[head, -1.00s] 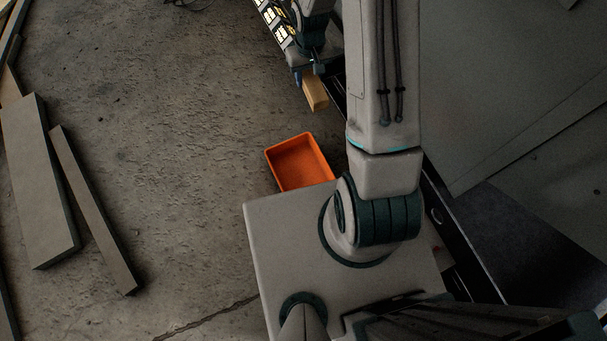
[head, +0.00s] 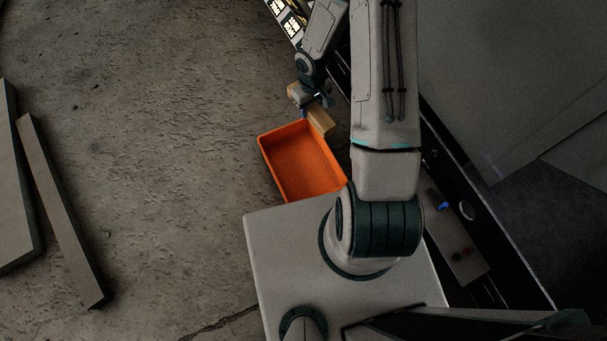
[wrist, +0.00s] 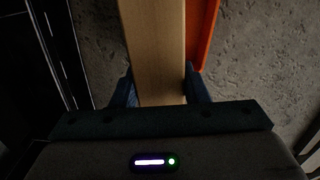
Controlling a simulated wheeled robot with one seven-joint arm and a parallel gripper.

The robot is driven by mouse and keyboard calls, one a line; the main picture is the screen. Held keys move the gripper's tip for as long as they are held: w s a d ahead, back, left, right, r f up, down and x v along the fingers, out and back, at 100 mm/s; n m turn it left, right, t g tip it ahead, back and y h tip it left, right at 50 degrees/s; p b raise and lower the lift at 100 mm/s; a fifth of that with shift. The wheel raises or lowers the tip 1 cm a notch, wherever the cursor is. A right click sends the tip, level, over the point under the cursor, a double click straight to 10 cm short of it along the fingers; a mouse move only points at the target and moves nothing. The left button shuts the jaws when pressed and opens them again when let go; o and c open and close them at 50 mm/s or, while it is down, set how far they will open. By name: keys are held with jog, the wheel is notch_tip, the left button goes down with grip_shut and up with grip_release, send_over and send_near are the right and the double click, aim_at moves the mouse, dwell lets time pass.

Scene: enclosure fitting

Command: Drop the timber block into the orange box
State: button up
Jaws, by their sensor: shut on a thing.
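The timber block (head: 320,119) is a pale wooden bar. My gripper (head: 309,112) is shut on it and holds it at the upper right edge of the orange box. The orange box (head: 304,165) is an open, empty tray on the concrete floor, just beyond my base. In the wrist view the timber block (wrist: 155,50) lies between the two blue fingers of my gripper (wrist: 160,92) and runs away toward the top. A strip of the orange box (wrist: 205,40) shows right beside the block there. The block's far end is out of the wrist view.
Long grey planks (head: 60,205) lie on the floor at the left. A dark bench edge (head: 455,180) with a panel of small coloured parts (head: 455,235) runs along the right. The concrete floor (head: 170,130) left of the box is clear.

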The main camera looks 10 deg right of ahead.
notch_tip(320, 180, down, 26)
jog(key=a+n+b, duration=0.1)
jog(key=b, duration=1.7)
jog(key=shift+s+a+n, duration=0.35)
jog(key=shift+s+n, duration=0.05)
jog(key=shift+s, duration=0.05)
jog(key=o, duration=1.2)
notch_tip(320, 180, up, 14)
jog(key=p, duration=0.7)
jog(key=shift+f, duration=0.1)
